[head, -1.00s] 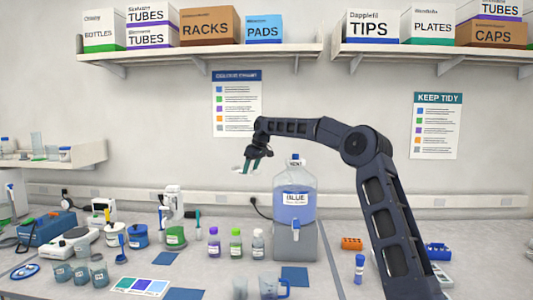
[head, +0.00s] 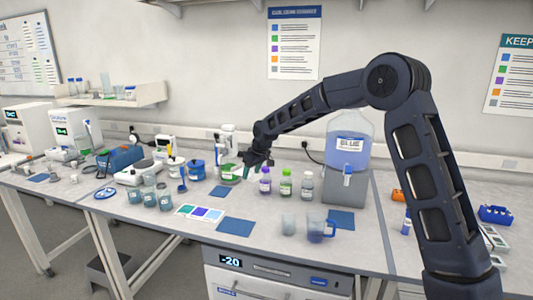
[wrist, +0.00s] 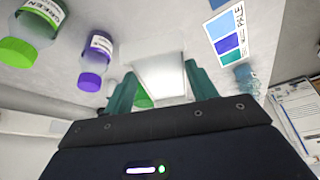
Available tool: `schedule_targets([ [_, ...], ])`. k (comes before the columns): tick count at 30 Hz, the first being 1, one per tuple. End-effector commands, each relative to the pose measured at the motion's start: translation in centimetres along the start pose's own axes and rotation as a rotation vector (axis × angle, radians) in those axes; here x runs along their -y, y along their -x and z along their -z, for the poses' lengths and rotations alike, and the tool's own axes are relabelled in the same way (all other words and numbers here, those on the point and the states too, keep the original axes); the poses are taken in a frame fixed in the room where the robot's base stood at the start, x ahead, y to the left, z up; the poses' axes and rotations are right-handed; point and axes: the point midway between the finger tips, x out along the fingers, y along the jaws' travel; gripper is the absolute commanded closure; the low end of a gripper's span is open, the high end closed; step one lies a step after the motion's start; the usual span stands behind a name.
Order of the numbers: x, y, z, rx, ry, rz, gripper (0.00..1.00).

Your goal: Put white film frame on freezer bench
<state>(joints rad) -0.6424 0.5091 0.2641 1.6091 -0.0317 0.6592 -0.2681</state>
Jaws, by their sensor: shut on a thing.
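The white film frame (wrist: 157,72) is between the two teal fingers of my gripper (wrist: 160,88) in the wrist view. My gripper is shut on it. In the head view my gripper (head: 252,168) hangs over the back middle of the bench, left of the purple-capped bottle, and the film frame cannot be made out clearly there. The freezer bench (head: 272,243) is the pale worktop with a freezer (head: 300,284) marked -20 under it. I cannot tell how high the frame is above the worktop.
Purple-capped (head: 265,182), green-capped (head: 286,184) and grey-capped (head: 306,186) bottles stand right of my gripper. A blue liquid jug (head: 348,150) stands farther right. A blue-handled beaker (head: 317,230), colour card (head: 200,213) and blue mat (head: 235,227) are near the front. Bare worktop shows between them.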

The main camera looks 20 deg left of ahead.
Motion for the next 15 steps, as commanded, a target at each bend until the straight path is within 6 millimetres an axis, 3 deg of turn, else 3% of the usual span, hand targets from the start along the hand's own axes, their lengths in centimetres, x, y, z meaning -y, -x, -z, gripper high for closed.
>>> schedule_targets([
  [3, 4.2, -2.3, -1.3, 0.004, 0.016, 0.007, 0.67],
  [7, 7.9, -4.1, -2.6, 0.002, 0.026, 0.011, 0.67],
  [15, 11.9, -6.0, -4.4, 0.001, 0.035, 0.014, 0.67],
])
